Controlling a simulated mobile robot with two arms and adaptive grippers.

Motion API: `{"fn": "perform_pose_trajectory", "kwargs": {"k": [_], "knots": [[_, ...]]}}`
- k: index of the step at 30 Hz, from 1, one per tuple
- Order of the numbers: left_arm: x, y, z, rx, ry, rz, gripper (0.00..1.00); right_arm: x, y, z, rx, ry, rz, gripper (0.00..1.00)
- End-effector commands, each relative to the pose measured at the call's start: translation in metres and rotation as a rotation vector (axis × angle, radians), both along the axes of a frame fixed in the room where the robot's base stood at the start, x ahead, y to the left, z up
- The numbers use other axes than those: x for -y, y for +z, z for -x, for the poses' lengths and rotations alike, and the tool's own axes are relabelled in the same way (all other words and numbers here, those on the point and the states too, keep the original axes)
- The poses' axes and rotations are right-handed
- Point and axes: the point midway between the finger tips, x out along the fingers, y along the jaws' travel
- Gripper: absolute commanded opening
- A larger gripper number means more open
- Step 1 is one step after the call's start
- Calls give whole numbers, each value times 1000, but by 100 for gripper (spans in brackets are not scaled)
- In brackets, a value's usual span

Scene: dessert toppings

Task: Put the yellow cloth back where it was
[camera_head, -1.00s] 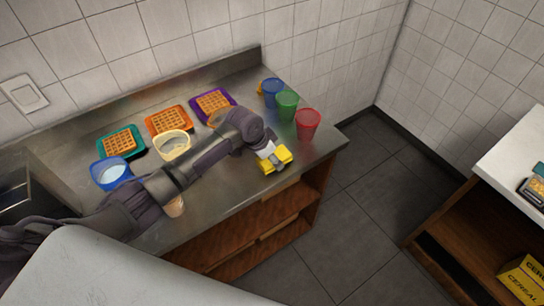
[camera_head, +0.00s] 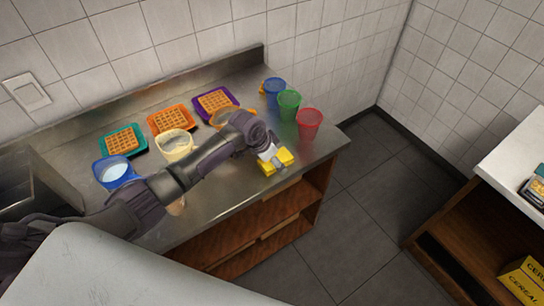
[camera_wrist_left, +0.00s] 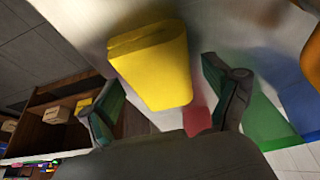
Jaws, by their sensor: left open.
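The yellow cloth (camera_head: 285,156) is a folded block near the front right edge of the steel counter (camera_head: 225,192). In the left wrist view the cloth (camera_wrist_left: 155,65) fills the space ahead of and between my fingers. My left gripper (camera_head: 272,157) is over the cloth, and its fingers cover part of it. In the wrist view the left gripper (camera_wrist_left: 162,95) is open, with a finger on each side of the cloth and visible gaps. My right gripper is not in view.
Blue (camera_head: 274,92), green (camera_head: 289,105) and red (camera_head: 309,122) cups stand right of the gripper. Waffles lie on teal (camera_head: 124,153), orange (camera_head: 170,133) and purple (camera_head: 234,91) trays behind my arm. Bowls (camera_head: 178,145) stand near my arm. The counter drops off at the front and right.

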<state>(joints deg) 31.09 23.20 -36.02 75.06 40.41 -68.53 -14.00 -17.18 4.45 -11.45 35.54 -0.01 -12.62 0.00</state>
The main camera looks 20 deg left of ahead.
Motion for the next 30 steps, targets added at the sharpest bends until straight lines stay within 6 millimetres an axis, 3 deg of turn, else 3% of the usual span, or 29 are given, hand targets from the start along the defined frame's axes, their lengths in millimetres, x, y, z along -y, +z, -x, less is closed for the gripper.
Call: {"fn": "perform_pose_trajectory", "kwargs": {"k": [5, 18, 24, 30], "knots": [[-4, 16, 3, 3, -1, 0, 89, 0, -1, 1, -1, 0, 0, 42], [-24, 96, 30, 4, 0, 0, 89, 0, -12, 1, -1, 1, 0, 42], [-28, 112, 36, 1, -1, 0, 89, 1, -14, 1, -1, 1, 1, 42], [-28, 114, 36, -1, 0, 1, 89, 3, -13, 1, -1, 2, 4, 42]]}}
